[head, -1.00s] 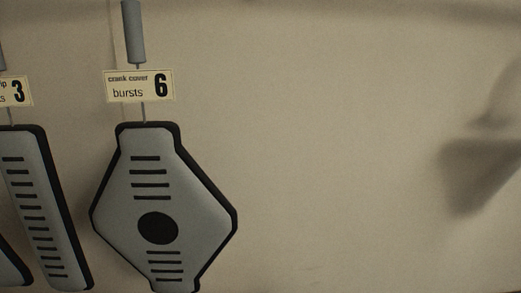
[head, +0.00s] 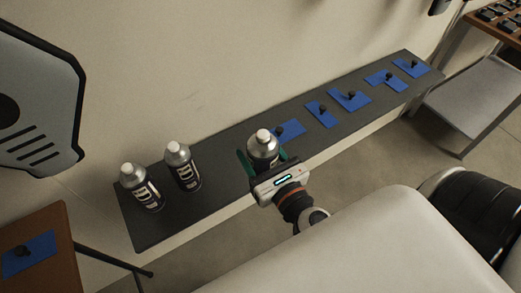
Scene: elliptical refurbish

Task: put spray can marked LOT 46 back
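A silver spray can (head: 263,147) with a white cap stands upright between the teal fingers of my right gripper (head: 264,160), over the middle of the dark shelf. The fingers lie on both sides of it and look shut on it. The gripper hides its lower part; its lot marking is not visible. My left gripper is not in view.
The dark shelf (head: 215,208) runs along the wall. Several blue pads with black knobs, such as this one (head: 320,114), lie on its right part. A grey panel (head: 40,95) hangs at upper left. A brown table (head: 45,220) is at lower left, a metal rack (head: 475,95) at right.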

